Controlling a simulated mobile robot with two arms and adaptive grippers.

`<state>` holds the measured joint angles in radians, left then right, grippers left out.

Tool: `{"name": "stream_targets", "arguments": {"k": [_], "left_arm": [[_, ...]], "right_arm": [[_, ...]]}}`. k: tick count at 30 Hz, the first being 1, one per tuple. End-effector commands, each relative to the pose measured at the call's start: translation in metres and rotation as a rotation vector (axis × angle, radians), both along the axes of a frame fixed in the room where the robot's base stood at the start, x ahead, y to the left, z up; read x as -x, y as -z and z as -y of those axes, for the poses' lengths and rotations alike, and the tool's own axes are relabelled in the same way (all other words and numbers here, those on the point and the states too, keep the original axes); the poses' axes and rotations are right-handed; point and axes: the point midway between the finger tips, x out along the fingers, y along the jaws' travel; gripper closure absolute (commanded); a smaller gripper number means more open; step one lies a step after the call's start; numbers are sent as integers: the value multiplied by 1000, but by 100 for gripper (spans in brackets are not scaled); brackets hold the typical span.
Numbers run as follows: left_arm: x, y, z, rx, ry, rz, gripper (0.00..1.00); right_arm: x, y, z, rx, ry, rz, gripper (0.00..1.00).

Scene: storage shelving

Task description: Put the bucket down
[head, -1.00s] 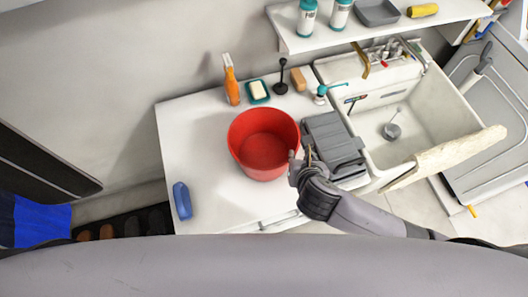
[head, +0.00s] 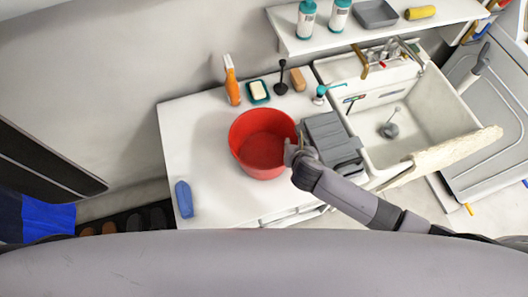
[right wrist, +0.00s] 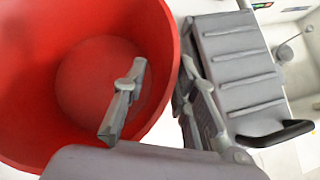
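A red bucket (head: 262,150) stands upright on the white counter (head: 195,135), left of the sink. It looks empty. My right gripper (head: 291,152) is at the bucket's right rim. In the right wrist view the bucket (right wrist: 90,75) fills the left side. There my right gripper (right wrist: 160,78) has its fingers spread apart across the rim, one over the inside of the bucket and the other outside. A gap shows between the fingers and the bucket wall, so it is open. My left gripper is not in view.
A grey ridged container (head: 332,143) stands close to the bucket's right, beside the sink (head: 425,125). An orange spray bottle (head: 231,82), a soap dish (head: 258,92) and a black plunger-like tool (head: 281,84) stand behind. A blue bottle (head: 184,199) lies front left. The counter's left part is clear.

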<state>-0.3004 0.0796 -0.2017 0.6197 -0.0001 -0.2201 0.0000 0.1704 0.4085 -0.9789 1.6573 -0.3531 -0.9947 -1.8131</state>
Motion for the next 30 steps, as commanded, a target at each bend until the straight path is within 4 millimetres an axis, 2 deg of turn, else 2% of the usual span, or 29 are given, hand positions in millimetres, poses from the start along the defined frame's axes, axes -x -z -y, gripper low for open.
{"name": "stream_targets", "arguments": {"k": [4, 15, 30], "left_arm": [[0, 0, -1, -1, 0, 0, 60], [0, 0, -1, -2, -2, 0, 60], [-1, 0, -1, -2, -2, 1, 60]], "right_arm": [[0, 0, 0, 0, 0, 0, 76], [0, 0, 0, 1, 1, 0, 100], [0, 0, 0, 1, 0, 0, 100]]}}
